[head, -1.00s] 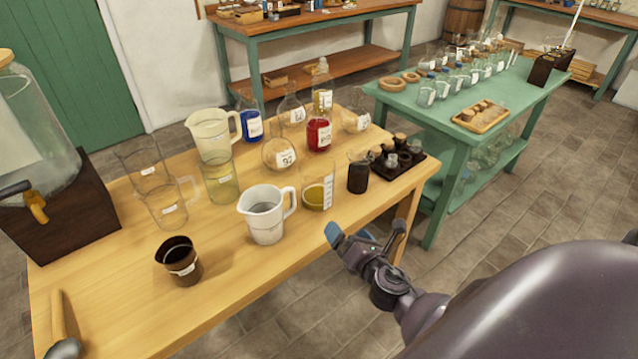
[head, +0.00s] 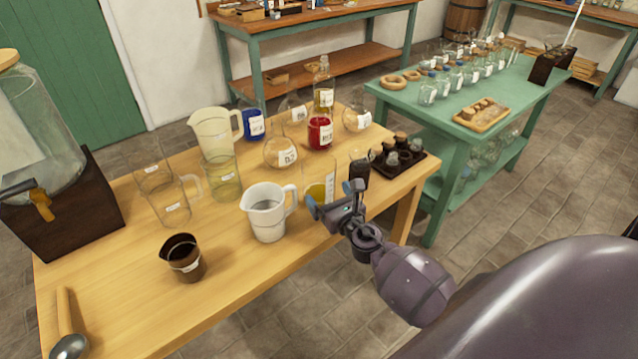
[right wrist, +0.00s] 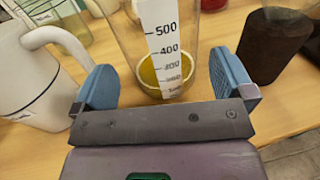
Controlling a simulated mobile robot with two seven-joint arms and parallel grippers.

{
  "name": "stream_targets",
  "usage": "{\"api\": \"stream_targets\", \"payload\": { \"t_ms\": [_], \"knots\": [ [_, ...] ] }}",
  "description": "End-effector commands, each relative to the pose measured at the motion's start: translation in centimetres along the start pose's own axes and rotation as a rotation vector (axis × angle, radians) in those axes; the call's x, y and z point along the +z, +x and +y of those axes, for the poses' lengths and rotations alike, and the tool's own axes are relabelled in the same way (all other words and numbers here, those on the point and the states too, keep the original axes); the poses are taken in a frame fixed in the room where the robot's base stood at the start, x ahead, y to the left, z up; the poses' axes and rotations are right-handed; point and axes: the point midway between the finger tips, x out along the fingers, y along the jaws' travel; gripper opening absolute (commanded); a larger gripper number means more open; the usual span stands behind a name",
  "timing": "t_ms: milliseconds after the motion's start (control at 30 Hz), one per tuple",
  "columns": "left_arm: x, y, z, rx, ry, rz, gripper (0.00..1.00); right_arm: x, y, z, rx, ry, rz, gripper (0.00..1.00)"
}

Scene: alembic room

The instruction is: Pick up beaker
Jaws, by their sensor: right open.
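The beaker (head: 319,172) is clear glass with a white printed scale and some yellow liquid at the bottom. It stands upright near the front edge of the wooden table. My right gripper (head: 335,199) is open in front of it and partly hides its lower part in the head view. In the right wrist view the beaker (right wrist: 168,45) stands between and just beyond the two blue fingertips of the gripper (right wrist: 167,85), with a gap on each side. Whether the fingers reach around it I cannot tell. My left gripper is not in view.
A white jug (head: 266,215) stands close left of the beaker, its handle towards it. A dark bottle (head: 360,170) stands close on the right. A round flask (head: 281,152) and a red bottle (head: 320,131) stand behind. Bare table (head: 240,270) lies in front.

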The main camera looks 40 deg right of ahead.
Motion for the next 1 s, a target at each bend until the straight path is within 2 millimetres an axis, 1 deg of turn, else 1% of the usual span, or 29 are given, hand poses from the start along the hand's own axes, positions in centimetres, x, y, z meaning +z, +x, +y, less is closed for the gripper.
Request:
{"api": "stream_targets", "payload": {
  "t_ms": [200, 300, 400, 700, 967, 1000],
  "knots": [
    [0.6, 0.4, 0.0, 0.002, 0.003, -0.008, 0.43, -0.6, 2.7, 0.1, 0.000, 0.000, 0.001, 1.00],
    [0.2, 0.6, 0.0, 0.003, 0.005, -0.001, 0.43, -0.6, 3.9, 0.0, 0.000, 0.000, 0.000, 1.00],
    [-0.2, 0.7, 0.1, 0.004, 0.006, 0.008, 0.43, -0.5, 4.7, 0.0, 0.000, 0.000, 0.000, 1.00],
    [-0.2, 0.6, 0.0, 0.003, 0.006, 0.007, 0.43, -0.5, 4.9, 0.0, 0.000, 0.001, 0.001, 1.00],
    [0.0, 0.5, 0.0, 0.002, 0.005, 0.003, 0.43, -0.5, 4.9, 0.0, 0.000, 0.001, 0.000, 0.60],
    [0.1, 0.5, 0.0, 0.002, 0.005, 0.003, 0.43, -0.4, 4.9, 0.0, 0.000, 0.001, -0.001, 0.60]
  ]
}}
